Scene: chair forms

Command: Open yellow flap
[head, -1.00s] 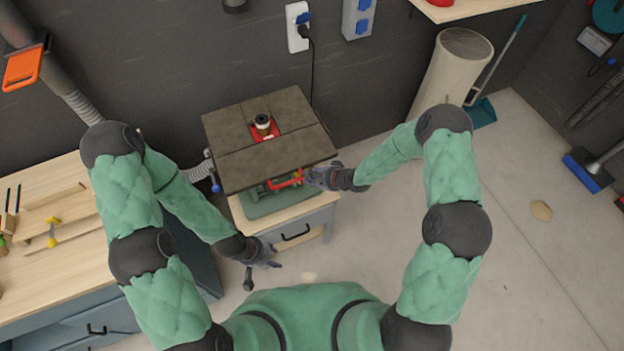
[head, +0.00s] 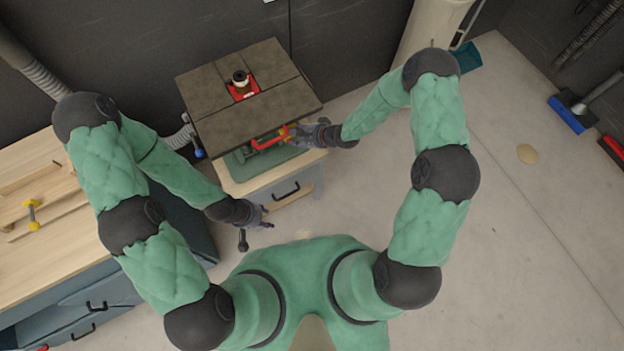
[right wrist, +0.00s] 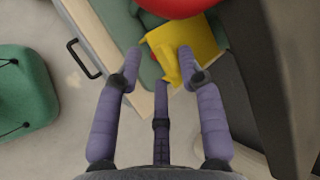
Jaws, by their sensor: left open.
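The yellow flap (right wrist: 190,48) shows at the top of the right wrist view, below a red rounded part (right wrist: 178,6). In the head view it is a tiny patch beside the red part (head: 268,138) under the dark table top. My right gripper (right wrist: 160,64) is open. Its right fingertip overlaps the flap in the picture; I cannot tell whether they touch. The left fingertip is apart from it. In the head view my right gripper (head: 298,134) is at the table's right front edge. My left gripper (head: 264,214) is open and empty in front of the cabinet.
The machine table top (head: 225,127) overhangs the flap area. Below it is a cabinet with a black handle (head: 287,192). A wooden workbench (head: 40,262) stands at left. The floor (head: 530,240) at right is mostly clear.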

